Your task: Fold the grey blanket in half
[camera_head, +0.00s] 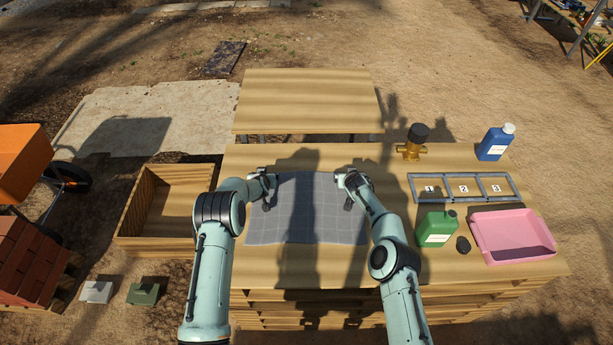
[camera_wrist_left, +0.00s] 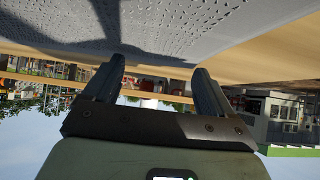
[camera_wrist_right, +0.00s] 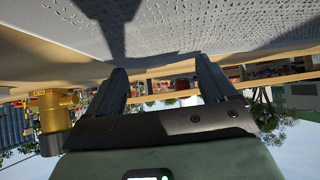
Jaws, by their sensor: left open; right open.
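The grey blanket (camera_head: 306,222) lies flat and spread out on the wooden table, with a grid pattern and my arms' shadows across it. My left gripper (camera_head: 268,204) is at its far left corner area, open, with nothing seen between the fingers. My right gripper (camera_head: 350,204) is at its far right side, open, with nothing seen between the fingers. In the left wrist view the blanket (camera_wrist_left: 150,25) fills the top, beyond the open fingers (camera_wrist_left: 158,80). The right wrist view also shows the blanket (camera_wrist_right: 190,25) beyond the open fingers (camera_wrist_right: 163,75).
A wooden crate (camera_head: 140,205) stands left of the table.

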